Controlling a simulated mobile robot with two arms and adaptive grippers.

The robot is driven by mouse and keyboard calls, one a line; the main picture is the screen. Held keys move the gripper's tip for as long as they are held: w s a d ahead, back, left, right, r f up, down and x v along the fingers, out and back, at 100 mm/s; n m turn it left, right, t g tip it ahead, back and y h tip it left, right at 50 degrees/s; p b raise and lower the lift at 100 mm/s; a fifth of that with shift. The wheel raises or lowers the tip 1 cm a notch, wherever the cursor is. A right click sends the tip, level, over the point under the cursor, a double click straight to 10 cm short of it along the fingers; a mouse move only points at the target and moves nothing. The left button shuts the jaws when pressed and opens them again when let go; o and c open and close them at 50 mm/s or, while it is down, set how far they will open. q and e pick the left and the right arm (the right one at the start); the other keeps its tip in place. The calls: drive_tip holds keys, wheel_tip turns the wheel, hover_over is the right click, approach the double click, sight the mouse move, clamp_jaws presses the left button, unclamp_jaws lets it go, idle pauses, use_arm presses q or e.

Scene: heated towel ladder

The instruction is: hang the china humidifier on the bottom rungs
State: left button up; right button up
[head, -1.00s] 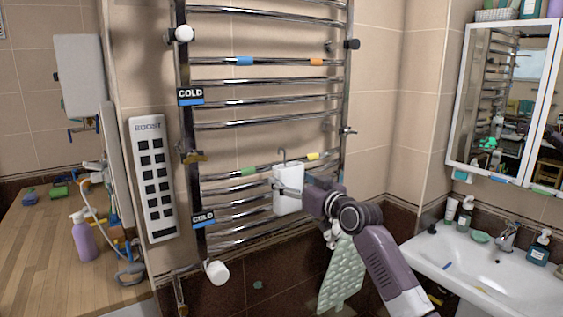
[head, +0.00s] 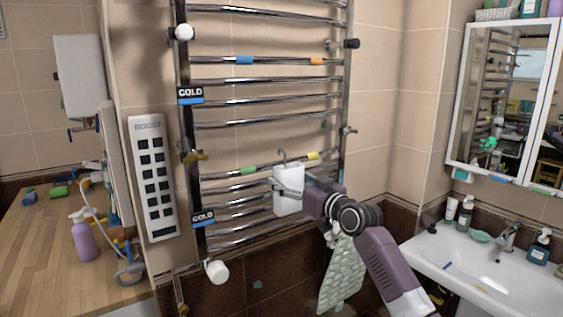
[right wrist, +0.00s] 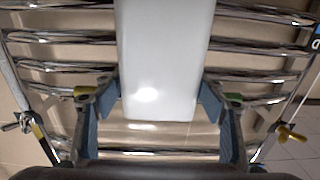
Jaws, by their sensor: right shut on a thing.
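The white china humidifier (head: 289,203) is upright, with a thin metal hook (head: 282,155) rising from its top. It is in front of the lower rungs (head: 235,205) of the chrome towel ladder. The hook's top is near the rung with the green and yellow marks; I cannot tell if it touches. My right gripper (head: 290,189) is shut on the humidifier from the right side. In the right wrist view the white humidifier (right wrist: 165,60) is between the two fingers (right wrist: 160,112), with rungs behind it. My left gripper is not in view.
Two COLD labels (head: 190,96) sit on the ladder's left post. A BOOST panel (head: 153,180) is left of it. A pale green mat (head: 342,275) hangs below my right arm. A washbasin (head: 490,270) is at right, a wooden counter (head: 45,250) at left.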

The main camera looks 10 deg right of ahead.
drive_tip(key=shift+f+b, duration=0.6)
drive_tip(key=shift+f, duration=0.15)
idle(0.5)
idle(0.4)
drive_tip(key=o, duration=1.2)
drive_tip(key=shift+s, duration=0.1)
drive_tip(key=shift+f, duration=0.2)
drive_tip(key=shift+r, duration=0.1)
drive_tip(key=v, duration=0.9)
drive_tip(key=shift+r, duration=0.1)
